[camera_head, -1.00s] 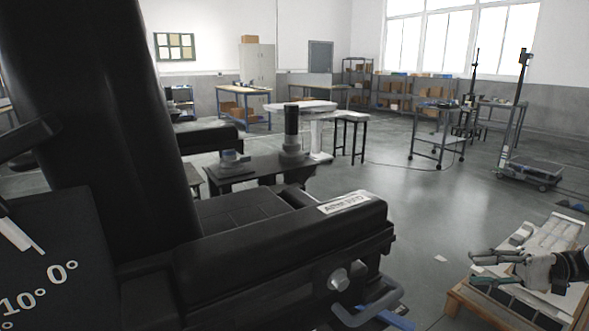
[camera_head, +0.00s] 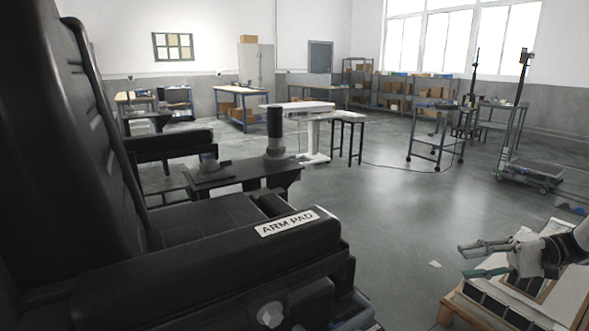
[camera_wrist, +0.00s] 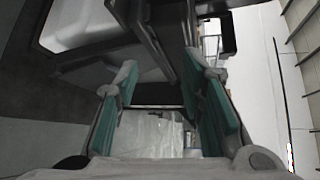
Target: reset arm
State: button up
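My gripper (camera_head: 466,261) is at the right of the head view, above a wooden crate with white and dark panels (camera_head: 452,302). Its two fingers are apart, with nothing seen between them. The wrist view shows the green finger pads (camera_wrist: 160,112) with a clear gap between them. A large black padded chair (camera_head: 215,250) with an armrest labelled "ARM PAD" (camera_head: 288,223) fills the left of the head view, apart from my gripper.
A dark low table (camera_head: 240,178) with a black cylinder stands behind the chair. A white lift table (camera_head: 318,150), a wheeled cart (camera_head: 437,135) and a wheeled base with a pole (camera_head: 530,172) stand farther back. Grey floor (camera_head: 400,215) is open in the middle.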

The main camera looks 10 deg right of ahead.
jog(key=a+r+n+g+h, duration=0.1)
jog(key=a+r+g, duration=0.1)
jog(key=a+r, duration=0.3)
jog(key=a+r+n+g+h, duration=0.1)
jog(key=a+r+g+h, duration=0.1)
jog(key=a, duration=0.5)
jog(key=s+a+r+n+g+h, duration=0.1)
jog(key=s+a+r+g+h, duration=0.15)
jog(key=s+a, duration=0.35)
jog(key=s+a+r+n+g+h, duration=0.1)
jog(key=s+a+r+h, duration=0.25)
jog(key=a, duration=0.45)
jog(key=s+a+f+n+t+h, duration=0.1)
jog(key=s+a+f+t+h, duration=0.15)
jog(key=s, duration=0.55)
jog(key=s+a+f+n+t+h, duration=0.1)
jog(key=s+a+h, duration=0.15)
jog(key=s, duration=0.55)
notch_tip(320, 180, up, 16)
jog(key=t+p, duration=0.3)
jog(key=p, duration=1.1)
jog(key=shift+d+h, duration=0.3)
jog(key=shift+d, duration=0.1)
jog(key=shift+d, duration=0.1)
